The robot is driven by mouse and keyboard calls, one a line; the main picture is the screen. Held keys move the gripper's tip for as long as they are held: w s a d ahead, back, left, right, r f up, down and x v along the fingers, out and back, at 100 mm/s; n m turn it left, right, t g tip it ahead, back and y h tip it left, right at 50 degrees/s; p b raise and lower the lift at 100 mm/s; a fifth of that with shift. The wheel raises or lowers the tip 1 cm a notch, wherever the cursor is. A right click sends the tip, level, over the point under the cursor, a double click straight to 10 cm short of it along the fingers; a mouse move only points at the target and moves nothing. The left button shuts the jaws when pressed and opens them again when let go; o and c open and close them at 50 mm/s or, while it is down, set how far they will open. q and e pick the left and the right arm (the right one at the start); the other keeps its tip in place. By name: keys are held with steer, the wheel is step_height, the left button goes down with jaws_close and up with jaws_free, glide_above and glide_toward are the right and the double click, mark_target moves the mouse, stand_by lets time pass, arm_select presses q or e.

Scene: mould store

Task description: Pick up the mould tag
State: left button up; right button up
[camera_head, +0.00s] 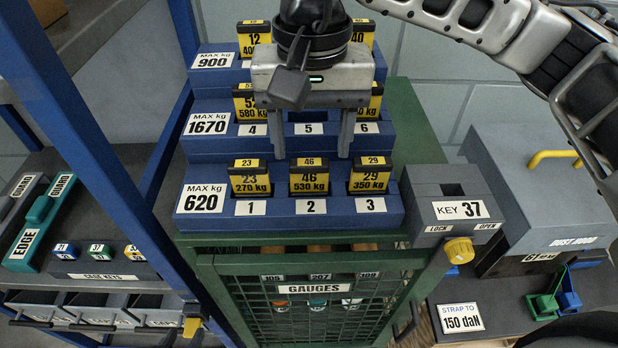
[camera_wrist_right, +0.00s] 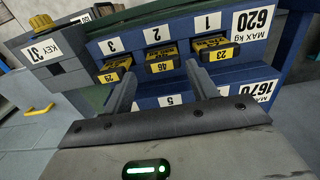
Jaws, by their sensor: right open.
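Several black-and-yellow mould tags stand in a stepped blue rack. In its front row are tag 23, 270 kg (camera_head: 249,179) at slot 1, tag 46, 530 kg (camera_head: 309,179) at slot 2 and tag 29, 350 kg (camera_head: 370,177) at slot 3. My right gripper (camera_head: 311,152) is open and empty, pointing down behind tag 46. Slot 5 between its fingers shows no tag. In the right wrist view its fingers (camera_wrist_right: 162,70) spread either side of tag 46 (camera_wrist_right: 161,63), apart from it. Tags behind, such as the slot 6 tag (camera_head: 376,101), are partly hidden by the gripper.
A grey key box (camera_head: 450,196) marked KEY 37, with a yellow knob (camera_head: 459,250), stands right of the rack. Blue posts (camera_head: 85,140) rise at left. A green mesh gauge cabinet (camera_head: 310,262) is below. A grey case with a yellow handle (camera_head: 552,157) sits at right.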

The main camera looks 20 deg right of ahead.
mark_target(309, 162)
steer(key=shift+w+a+f+p, duration=0.1)
steer(key=shift+f+p, duration=0.3)
steer(key=shift+f, duration=1.25)
steer(key=shift+w+f+p, duration=0.1)
steer(key=shift+f+p, duration=0.3)
steer(key=shift+f, duration=1.2)
steer(key=shift+c, duration=0.4)
steer(key=c, duration=0.6)
